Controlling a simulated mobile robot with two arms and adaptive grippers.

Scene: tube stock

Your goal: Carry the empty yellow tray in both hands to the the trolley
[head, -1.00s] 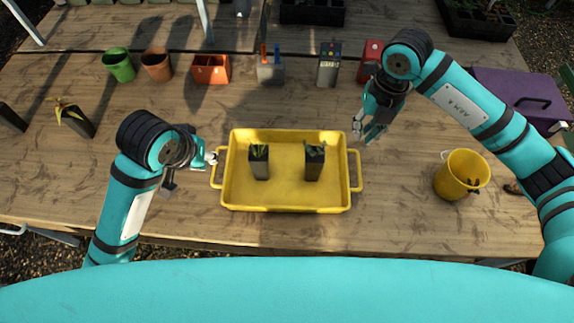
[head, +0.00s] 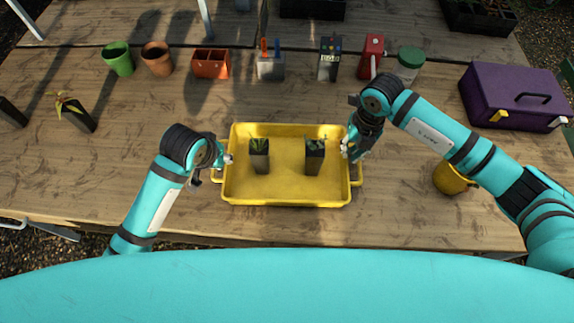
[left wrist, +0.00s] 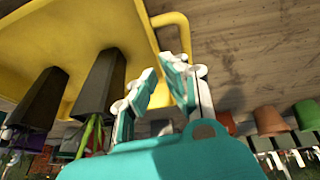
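The yellow tray (head: 285,201) lies on the wooden table and is not empty: two dark pots with small plants, a left pot (head: 259,160) and a right pot (head: 314,160), stand in it. My left gripper (head: 226,160) is at the tray's left handle. In the left wrist view my left gripper (left wrist: 160,85) has its fingers apart, with the tray handle (left wrist: 170,19) just beyond them. My right gripper (head: 349,152) is at the tray's right end, by the right handle (head: 357,172); its finger gap is too small to judge. No trolley is visible.
A yellow bucket (head: 449,180), partly behind my right arm, and a purple box (head: 515,90) stand to the right. Green (head: 118,60) and terracotta (head: 157,60) pots, tools and containers line the back. The table's front edge is clear.

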